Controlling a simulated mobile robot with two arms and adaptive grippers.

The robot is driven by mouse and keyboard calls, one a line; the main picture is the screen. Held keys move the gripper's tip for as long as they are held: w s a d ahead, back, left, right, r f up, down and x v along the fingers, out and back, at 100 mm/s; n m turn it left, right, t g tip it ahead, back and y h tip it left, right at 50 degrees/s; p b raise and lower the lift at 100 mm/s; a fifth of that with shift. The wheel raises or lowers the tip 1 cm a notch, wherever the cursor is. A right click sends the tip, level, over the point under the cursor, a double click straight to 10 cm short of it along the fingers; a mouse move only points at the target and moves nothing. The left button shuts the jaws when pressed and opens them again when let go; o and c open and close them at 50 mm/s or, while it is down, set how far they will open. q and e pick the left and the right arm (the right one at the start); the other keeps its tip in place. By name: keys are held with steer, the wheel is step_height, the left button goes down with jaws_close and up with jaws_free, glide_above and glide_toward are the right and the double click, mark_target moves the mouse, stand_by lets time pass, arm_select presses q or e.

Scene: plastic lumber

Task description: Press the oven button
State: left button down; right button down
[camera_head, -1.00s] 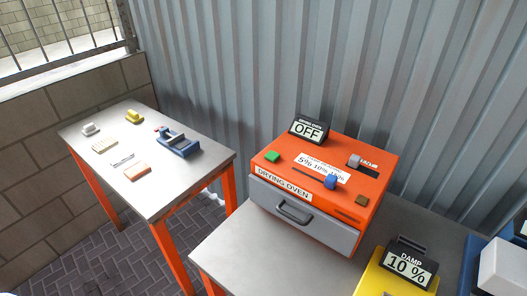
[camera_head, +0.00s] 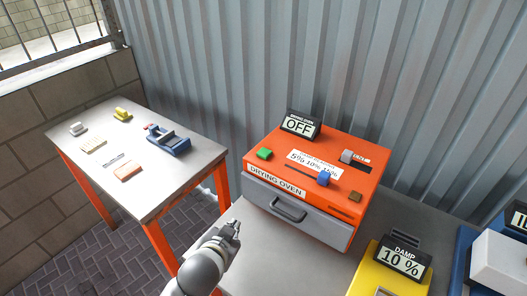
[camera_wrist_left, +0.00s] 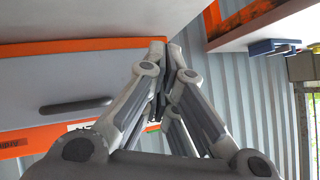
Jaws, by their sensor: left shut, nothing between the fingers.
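The orange drying oven (camera_head: 350,172) stands on the grey table, with a grey drawer front (camera_head: 318,222) and handle below. Its display (camera_head: 300,124) reads OFF. My left gripper (camera_head: 234,226) is shut and empty, in front of the oven's left front corner and apart from the button. In the left wrist view my left gripper (camera_wrist_left: 160,112) has its fingers together, with the oven drawer (camera_wrist_left: 50,90) beside it. My right gripper is not in view.
A second table (camera_head: 185,180) on the left holds a blue vise (camera_head: 170,142) and several small blocks. A yellow device (camera_head: 375,278) with a DAMP 10 % display (camera_head: 403,262) stands to the right of the oven. A corrugated wall (camera_head: 240,70) closes off the back.

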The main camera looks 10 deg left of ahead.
arm_select(q)
steer(key=w+d+r+m+t+h, duration=0.35)
steer(key=w+d+r, duration=0.2)
steer(key=r, duration=0.45)
steer(key=w+d+r+m+t+h, duration=0.2)
steer(key=w+d+r+m+t, duration=0.25)
steer(key=w+r, duration=0.4)
steer(key=s+d+r+m+g+h, duration=0.1)
steer(key=d+r+m+g+h, duration=0.95)
steer(key=m, duration=0.65)
steer(key=w+a+f+m+y, duration=0.3)
steer(key=w+a+y, duration=0.1)
steer(key=a, duration=0.4)
steer(key=w+a+f+m+g+y, duration=0.1)
steer(key=w+a+f+m+y, duration=0.2)
steer(key=a, duration=0.6)
steer(key=shift+w+a+y, duration=0.15)
steer(key=shift+w+y, duration=0.9)
steer(key=shift+y, duration=0.15)
